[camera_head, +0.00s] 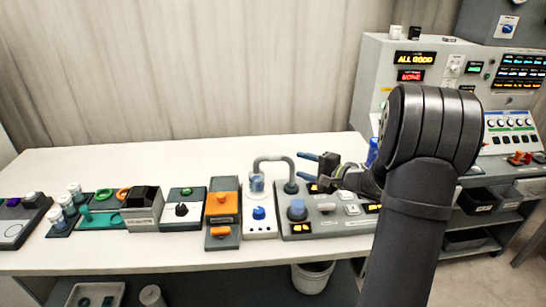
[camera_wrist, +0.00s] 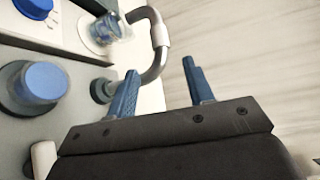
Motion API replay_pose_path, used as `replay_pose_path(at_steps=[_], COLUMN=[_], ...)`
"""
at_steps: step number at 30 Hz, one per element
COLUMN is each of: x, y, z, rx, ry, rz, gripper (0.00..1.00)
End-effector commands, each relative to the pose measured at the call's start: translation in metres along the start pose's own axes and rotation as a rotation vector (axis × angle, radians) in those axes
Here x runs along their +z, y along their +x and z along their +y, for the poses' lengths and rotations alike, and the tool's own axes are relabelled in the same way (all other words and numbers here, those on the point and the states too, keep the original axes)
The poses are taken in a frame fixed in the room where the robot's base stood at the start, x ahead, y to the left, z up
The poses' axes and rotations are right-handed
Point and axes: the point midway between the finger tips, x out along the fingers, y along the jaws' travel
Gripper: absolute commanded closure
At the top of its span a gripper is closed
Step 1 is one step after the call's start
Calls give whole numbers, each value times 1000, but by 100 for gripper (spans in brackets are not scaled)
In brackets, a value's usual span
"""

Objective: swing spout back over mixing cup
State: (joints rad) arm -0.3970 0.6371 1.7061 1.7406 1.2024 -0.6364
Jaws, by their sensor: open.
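The spout (camera_head: 274,159) is a grey bent pipe rising from a round dark base on the grey panel. In the head view its free end reaches left above the mixing cup (camera_head: 256,184), a clear cup with blue in it. In the wrist view the cup (camera_wrist: 103,32) is at upper left, and the spout (camera_wrist: 160,42) curves up past the fingertips, its end near the cup at the top edge. My gripper (camera_head: 306,167) is open and empty, right of the spout. In the wrist view its blue fingers (camera_wrist: 160,67) stand apart, with the pipe appearing between and beyond their tips; contact is unclear.
The grey panel (camera_head: 330,224) has a blue knob (camera_head: 297,209) close to the spout base. Left of the cup stand an orange-topped unit (camera_head: 222,204) and several small stations. A control cabinet (camera_head: 410,75) reading "ALL GOOD" stands behind right. The table's back strip is clear.

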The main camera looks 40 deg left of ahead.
Motion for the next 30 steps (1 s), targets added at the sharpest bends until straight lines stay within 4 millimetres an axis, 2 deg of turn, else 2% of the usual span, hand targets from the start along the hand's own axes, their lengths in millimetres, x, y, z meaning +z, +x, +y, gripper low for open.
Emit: replay_pose_path(at_steps=[1, 9, 15, 21, 30], x=[1, 2, 1, 0, 0], y=[13, 72, 106, 122, 125], z=[0, 0, 0, 0, 0], rx=[1, 2, 2, 1, 1], ry=[-1, 0, -1, 0, 0], rz=[-4, -4, -2, 0, 1], gripper=[52, 52, 52, 52, 52])
